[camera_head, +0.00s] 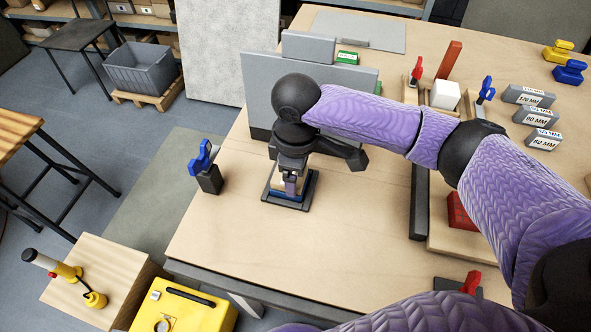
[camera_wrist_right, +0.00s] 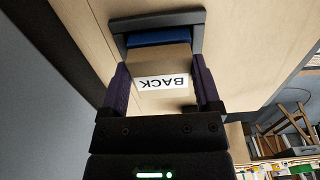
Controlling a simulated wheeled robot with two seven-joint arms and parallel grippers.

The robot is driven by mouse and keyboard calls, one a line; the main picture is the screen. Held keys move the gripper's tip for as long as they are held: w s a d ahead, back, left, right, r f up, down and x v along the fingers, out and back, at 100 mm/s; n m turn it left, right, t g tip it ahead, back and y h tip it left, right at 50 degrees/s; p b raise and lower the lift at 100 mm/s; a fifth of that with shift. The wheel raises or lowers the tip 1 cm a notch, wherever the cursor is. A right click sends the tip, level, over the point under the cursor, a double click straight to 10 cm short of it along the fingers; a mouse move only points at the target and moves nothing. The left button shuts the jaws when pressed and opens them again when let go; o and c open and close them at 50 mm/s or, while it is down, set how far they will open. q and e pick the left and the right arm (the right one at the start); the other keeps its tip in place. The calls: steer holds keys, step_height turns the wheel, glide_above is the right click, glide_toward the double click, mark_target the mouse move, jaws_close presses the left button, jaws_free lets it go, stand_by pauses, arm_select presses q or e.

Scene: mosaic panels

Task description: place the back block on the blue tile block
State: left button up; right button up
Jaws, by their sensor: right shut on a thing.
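The back block (camera_wrist_right: 160,75), a tan block with a white label reading BACK, is held between the two fingers of my right gripper (camera_wrist_right: 162,88) in the right wrist view. In the head view my right gripper (camera_head: 290,186) points down, and only a sliver of the block shows beside it. The blue tile block (camera_wrist_right: 158,38) sits in a dark grey frame (camera_wrist_right: 198,27) right at the block's far end. In the head view its blue edge (camera_head: 308,190) shows under the gripper. Whether the two blocks touch is hard to tell. My left gripper is not in view.
Grey upright panels (camera_head: 358,88) stand just behind my right gripper. A blue-handled clamp (camera_head: 205,168) is at the table's left edge. Grey size blocks (camera_head: 530,95) and a white cube (camera_head: 445,94) are to the right. The tabletop (camera_head: 345,240) in front is clear.

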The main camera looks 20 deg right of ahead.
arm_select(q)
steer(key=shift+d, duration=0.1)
arm_select(e)
steer(key=o, duration=0.9)
steer(key=shift+f, duration=0.1)
steer(key=shift+o, duration=0.7)
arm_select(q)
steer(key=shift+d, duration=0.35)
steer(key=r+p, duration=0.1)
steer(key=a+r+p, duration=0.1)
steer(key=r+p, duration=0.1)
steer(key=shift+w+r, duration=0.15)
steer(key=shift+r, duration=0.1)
arm_select(e)
step_height(320, 180, up, 12)
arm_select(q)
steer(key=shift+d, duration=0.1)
arm_select(e)
steer(key=shift+r, duration=0.2)
